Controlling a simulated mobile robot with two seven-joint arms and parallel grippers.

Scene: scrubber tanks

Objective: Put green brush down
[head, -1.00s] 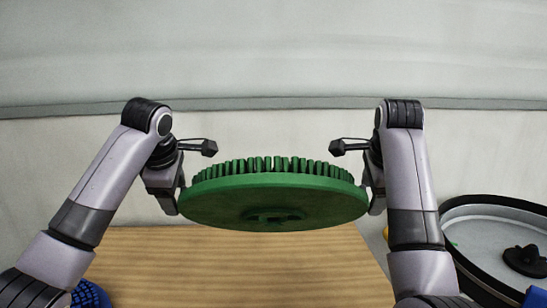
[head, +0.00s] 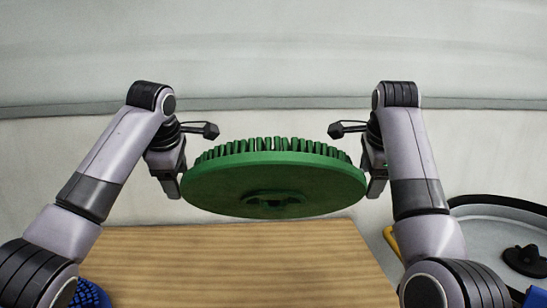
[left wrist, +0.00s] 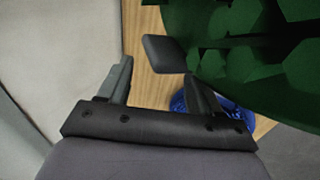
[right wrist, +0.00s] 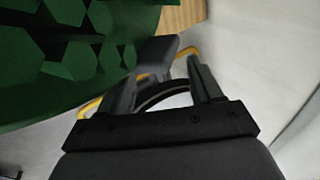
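The green brush (head: 275,182) is a round disc with bristles pointing up on its far side, held in the air above the wooden table (head: 240,270). It is tilted, so its flat face with a central recess shows. My left gripper (head: 175,178) is at its left rim and my right gripper (head: 373,176) at its right rim. In the left wrist view the left fingers (left wrist: 158,72) are apart, with the brush beside the right-hand finger. In the right wrist view the right fingers (right wrist: 163,78) are also apart, with the brush beside the left-hand finger. Exact contact at the rims is hidden.
A blue brush (head: 90,294) is at the lower left, partly behind my left arm. A round tank with a dark rim (head: 490,203) is at the right, holding a black part (head: 525,260). A yellow piece (head: 391,240) shows beside the table. The visible tabletop below is clear.

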